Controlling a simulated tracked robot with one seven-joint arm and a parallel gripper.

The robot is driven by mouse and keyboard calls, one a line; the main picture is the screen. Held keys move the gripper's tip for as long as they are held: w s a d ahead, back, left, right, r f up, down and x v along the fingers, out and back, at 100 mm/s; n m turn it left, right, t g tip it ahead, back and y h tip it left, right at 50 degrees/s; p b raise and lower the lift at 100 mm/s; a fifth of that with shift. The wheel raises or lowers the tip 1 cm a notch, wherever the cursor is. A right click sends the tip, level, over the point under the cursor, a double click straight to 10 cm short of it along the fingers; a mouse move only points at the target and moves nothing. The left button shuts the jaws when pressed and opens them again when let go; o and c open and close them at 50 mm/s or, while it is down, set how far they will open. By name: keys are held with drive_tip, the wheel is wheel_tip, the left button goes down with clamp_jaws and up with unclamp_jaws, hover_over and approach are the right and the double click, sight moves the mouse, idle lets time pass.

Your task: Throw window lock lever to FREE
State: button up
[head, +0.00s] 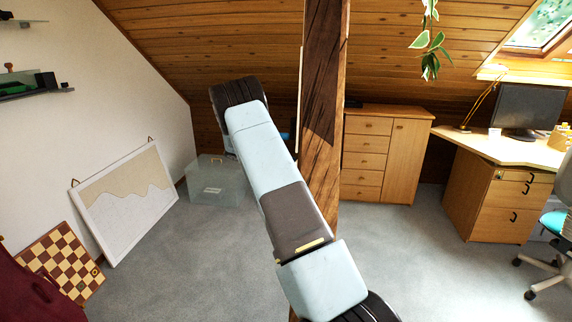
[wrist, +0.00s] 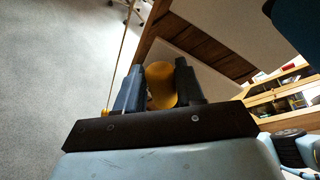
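My gripper (wrist: 161,84) shows in the wrist view with its two dark blue fingers apart. A rounded yellow-orange piece (wrist: 161,84) fills the space between them, seemingly touched on both sides. What it belongs to is hidden, and I cannot tell whether it is the lock lever. In the head view my gripper is not visible; my arm crosses the middle, with its upper part bent behind. The sloping roof window (head: 540,25) is at the top right of the head view. No lock lever can be made out on it.
A dark timber post (head: 323,100) stands close beside my arm; it also crosses the wrist view (wrist: 200,62). A thin pale rod or cord (wrist: 126,48) hangs left of my fingers. A drawer cabinet (head: 382,155) and desk (head: 500,148) stand right. Grey carpet (head: 430,260) lies clear.

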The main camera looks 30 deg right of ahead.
drive_tip(key=shift+d+f, duration=0.1)
drive_tip(key=shift+d, duration=0.05)
drive_tip(key=shift+a, duration=0.2)
drive_tip(key=shift+w+a, duration=0.15)
drive_tip(key=v, duration=1.3)
drive_tip(key=shift+w+a, duration=0.1)
